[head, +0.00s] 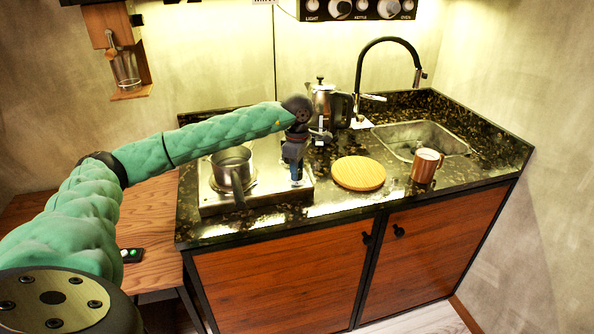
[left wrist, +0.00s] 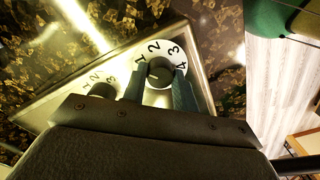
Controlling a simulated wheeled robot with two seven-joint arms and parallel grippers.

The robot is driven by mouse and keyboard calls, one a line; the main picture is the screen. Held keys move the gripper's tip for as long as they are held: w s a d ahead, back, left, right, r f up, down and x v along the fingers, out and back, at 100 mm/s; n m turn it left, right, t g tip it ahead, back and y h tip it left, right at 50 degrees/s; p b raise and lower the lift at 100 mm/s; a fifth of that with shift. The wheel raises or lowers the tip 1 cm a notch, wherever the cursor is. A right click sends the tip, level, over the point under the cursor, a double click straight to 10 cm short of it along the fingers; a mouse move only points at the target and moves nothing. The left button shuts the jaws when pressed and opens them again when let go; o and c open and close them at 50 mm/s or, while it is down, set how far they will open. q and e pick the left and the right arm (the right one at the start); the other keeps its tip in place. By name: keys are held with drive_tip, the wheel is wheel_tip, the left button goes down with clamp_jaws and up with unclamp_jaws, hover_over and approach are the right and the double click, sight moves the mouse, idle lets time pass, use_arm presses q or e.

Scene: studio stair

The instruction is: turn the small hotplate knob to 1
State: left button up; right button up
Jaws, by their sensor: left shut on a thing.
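The steel hotplate (head: 215,208) sits on the dark counter, and its front right corner is under my left gripper (head: 296,182). In the left wrist view, a dark round knob (left wrist: 160,72) stands on a white dial numbered 1 to 4. My left gripper (left wrist: 160,92) is shut on this knob, one finger on each side. A second knob (left wrist: 103,90) with its own numbered dial is to the left, partly hidden by the gripper body. I cannot tell from the pictures which knob is the small plate's, or which number the held knob points to.
A saucepan (head: 232,168) stands on the hotplate, its handle towards the front. A round wooden board (head: 358,173) lies to the right, then a copper mug (head: 426,166) by the sink (head: 445,142). A metal pot (head: 320,100) and a dark kettle (head: 341,110) stand behind.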

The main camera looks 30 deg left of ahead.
use_arm(q)
drive_tip(key=shift+r, duration=0.1)
drive_tip(key=o, duration=1)
drive_tip(key=shift+c, duration=0.2)
use_arm(e)
drive_tip(key=shift+f, duration=0.1)
use_arm(q)
wheel_tip(320, 180, up, 6)
drive_tip(key=shift+w+r+b, duration=0.1)
drive_tip(key=shift+b, duration=0.75)
drive_tip(key=shift+r, duration=0.7)
use_arm(e)
drive_tip(key=shift+t+y, duration=0.3)
drive_tip(key=shift+y, duration=0.1)
drive_tip(key=a+f, duration=0.1)
drive_tip(key=w+a+f, duration=0.1)
drive_tip(key=f, duration=0.1)
drive_tip(key=shift+w+a, duration=0.15)
drive_tip(key=shift+w, duration=0.05)
drive_tip(key=shift+a, duration=0.2)
drive_tip(key=shift+s, duration=0.1)
